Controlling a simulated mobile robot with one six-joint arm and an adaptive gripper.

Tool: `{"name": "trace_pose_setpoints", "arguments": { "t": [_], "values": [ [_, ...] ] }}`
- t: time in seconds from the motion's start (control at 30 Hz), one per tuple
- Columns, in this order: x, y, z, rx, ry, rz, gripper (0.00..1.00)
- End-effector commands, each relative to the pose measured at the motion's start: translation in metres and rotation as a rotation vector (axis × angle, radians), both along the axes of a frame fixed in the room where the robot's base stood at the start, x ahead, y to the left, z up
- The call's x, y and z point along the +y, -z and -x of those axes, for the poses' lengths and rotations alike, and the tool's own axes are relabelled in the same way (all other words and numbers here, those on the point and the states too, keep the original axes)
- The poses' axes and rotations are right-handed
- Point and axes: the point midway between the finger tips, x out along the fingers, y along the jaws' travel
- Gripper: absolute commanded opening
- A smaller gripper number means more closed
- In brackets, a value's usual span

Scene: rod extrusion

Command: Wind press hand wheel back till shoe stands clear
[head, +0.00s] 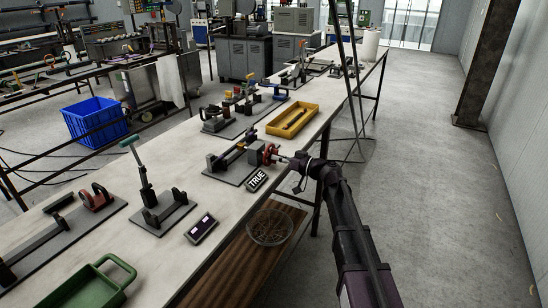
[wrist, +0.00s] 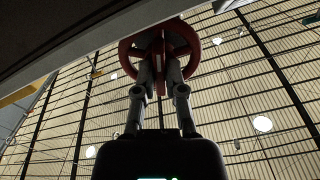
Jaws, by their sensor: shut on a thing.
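The press (head: 232,163) stands on a dark base plate on the white bench. Its red hand wheel (head: 269,151) is at the end facing the bench edge. My gripper (head: 286,159) reaches it from the bench-edge side. In the wrist view my gripper (wrist: 160,62) has its two fingers at the red hand wheel (wrist: 128,51), shut on its middle part, with the rim showing around them. The shoe is too small in the head view to tell whether it touches anything, and the wrist view does not show it.
A black sign reading TRUE (head: 257,180) lies close to the press. A yellow tray (head: 275,128) stands beyond it. A lever fixture (head: 165,212), a small display device (head: 201,229) and a green tray (head: 70,295) are nearer. The floor right of the bench is clear.

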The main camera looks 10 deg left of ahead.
Motion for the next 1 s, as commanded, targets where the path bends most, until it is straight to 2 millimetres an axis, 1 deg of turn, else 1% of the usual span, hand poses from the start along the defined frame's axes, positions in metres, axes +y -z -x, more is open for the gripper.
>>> {"name": "trace_pose_setpoints", "arguments": {
  "t": [0.03, 0.33, 0.7, 1.0],
  "values": [
    [0.0017, -0.0002, 0.0031, 0.0, -0.008, -0.001, 0.0],
    [0.0021, -0.0001, 0.0037, -0.009, -0.009, 0.003, 0.0],
    [0.0026, 0.0001, 0.0041, -0.16, -0.011, 0.058, 0.0],
    [0.0027, 0.0001, 0.0043, -0.167, -0.011, 0.06, 0.0]
  ]
}}
